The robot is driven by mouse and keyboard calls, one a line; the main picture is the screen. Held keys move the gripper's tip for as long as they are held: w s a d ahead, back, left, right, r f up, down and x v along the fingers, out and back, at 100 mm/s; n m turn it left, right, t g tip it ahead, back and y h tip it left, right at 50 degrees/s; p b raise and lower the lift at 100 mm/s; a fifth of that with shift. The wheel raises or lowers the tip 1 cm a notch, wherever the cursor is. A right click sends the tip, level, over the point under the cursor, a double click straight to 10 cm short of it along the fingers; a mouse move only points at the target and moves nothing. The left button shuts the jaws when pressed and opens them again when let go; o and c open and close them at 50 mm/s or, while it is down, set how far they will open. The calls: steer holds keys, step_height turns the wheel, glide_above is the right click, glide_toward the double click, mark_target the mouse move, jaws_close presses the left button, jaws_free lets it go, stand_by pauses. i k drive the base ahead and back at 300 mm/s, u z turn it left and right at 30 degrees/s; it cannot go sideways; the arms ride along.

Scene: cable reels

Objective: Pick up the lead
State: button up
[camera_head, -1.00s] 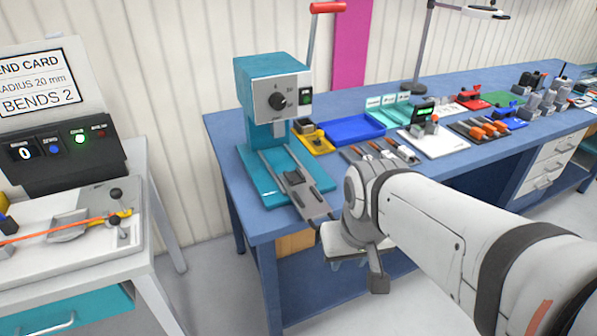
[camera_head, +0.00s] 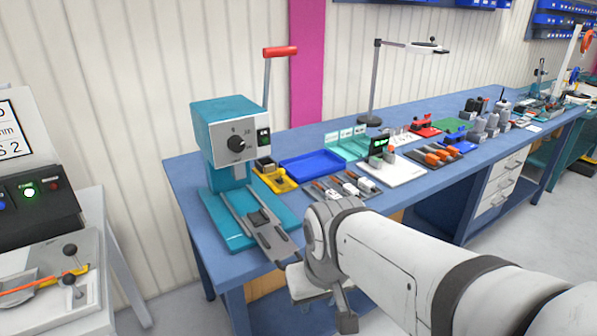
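A thin orange lead (camera_head: 18,288) lies across the white bend fixture on the left bench, at the left edge of the picture. Its left part is cut off by the frame, and its right end is near a yellow piece and black knobs. I cannot be sure that this is the task's lead. My arm reaches in from the lower right, and its wrist is in front of the blue bench. A dark piece (camera_head: 346,322) hangs below the wrist. No fingertips can be made out, and nothing held shows. My arm's end is well to the right of the orange lead.
A teal press (camera_head: 232,130) with a red-handled lever stands on the blue bench (camera_head: 185,180). A blue tray (camera_head: 310,165), a white board (camera_head: 395,170) and several orange-handled tools are farther right. A control box with a lit green button stands on the left bench. Floor shows between the benches.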

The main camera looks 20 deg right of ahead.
mark_target(348, 189)
steer(key=z, duration=0.85)
steer(key=k, duration=1.25)
steer(key=z, duration=1.1)
steer(key=i, duration=0.5)
steer(key=u, duration=0.45)
steer(key=i, duration=1.5)
steer(key=u, duration=1.45)
steer(key=i, duration=0.85)
steer(key=u, duration=0.4)
steer(key=k, duration=0.95)
steer(key=u, duration=0.15)
steer(key=i, duration=0.55)
